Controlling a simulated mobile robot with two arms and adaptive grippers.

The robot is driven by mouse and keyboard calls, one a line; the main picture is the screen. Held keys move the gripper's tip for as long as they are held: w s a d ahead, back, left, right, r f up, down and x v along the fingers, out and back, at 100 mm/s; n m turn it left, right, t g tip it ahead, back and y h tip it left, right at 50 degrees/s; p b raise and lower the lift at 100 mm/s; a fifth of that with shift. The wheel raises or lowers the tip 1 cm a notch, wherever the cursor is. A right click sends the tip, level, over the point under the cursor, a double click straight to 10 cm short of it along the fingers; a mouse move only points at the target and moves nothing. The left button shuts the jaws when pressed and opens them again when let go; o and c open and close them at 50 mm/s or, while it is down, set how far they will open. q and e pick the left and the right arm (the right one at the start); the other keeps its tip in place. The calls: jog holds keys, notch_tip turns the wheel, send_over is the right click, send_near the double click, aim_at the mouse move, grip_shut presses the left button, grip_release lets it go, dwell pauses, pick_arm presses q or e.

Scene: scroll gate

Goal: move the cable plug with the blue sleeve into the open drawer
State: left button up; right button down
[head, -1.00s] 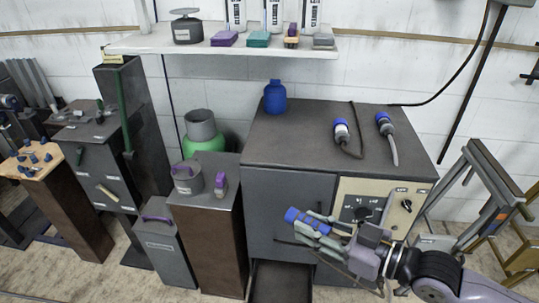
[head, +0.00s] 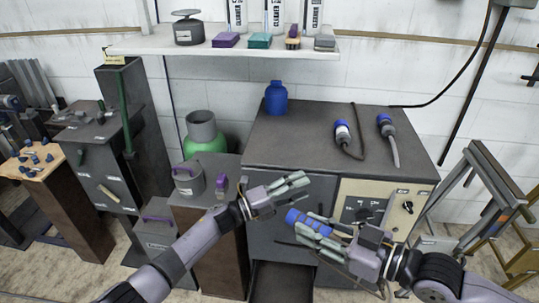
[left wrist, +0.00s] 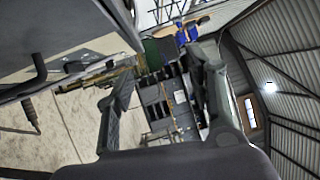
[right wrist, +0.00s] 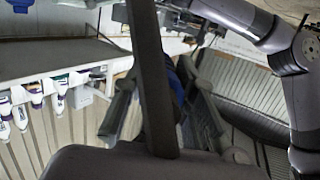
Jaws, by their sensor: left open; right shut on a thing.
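The cable plug with the blue sleeve (head: 294,215) is in my right gripper (head: 315,230), in front of the grey cabinet and above the open drawer. The right gripper is shut on it. In the right wrist view a blue part of the plug (right wrist: 178,88) shows between the fingers, partly hidden by a dark bar close to the camera. My left gripper (head: 289,189) is open and empty, just above and left of the plug, apart from it. In the left wrist view nothing is between the fingers (left wrist: 165,80). The open drawer (head: 281,285) is low in the cabinet front, cut by the bottom edge.
A beige control panel (head: 380,197) is behind my right gripper. A brown pedestal (head: 222,245) stands left of the drawer.

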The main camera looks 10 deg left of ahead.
pick_arm(q)
jog(key=s+d+r+m+g+h, duration=0.2)
jog(key=s+d+r+m+g, duration=0.15)
jog(key=r+m+g, duration=0.5)
notch_tip(320, 180, up, 13)
jog(key=m+g+y, duration=0.4)
jog(key=m+y, duration=1.1)
jog(key=m, duration=0.5)
send_over(290, 212)
jog(key=w+a, duration=0.3)
jog(key=a, duration=0.1)
jog(key=shift+t, duration=0.25)
jog(key=x, duration=1.1)
jog(key=shift+s+a+f, duration=0.15)
jog(key=shift+s+f, duration=0.15)
jog(key=shift+f, duration=0.15)
grip_shut()
pick_arm(e)
jog(key=c, duration=1.2)
grip_release()
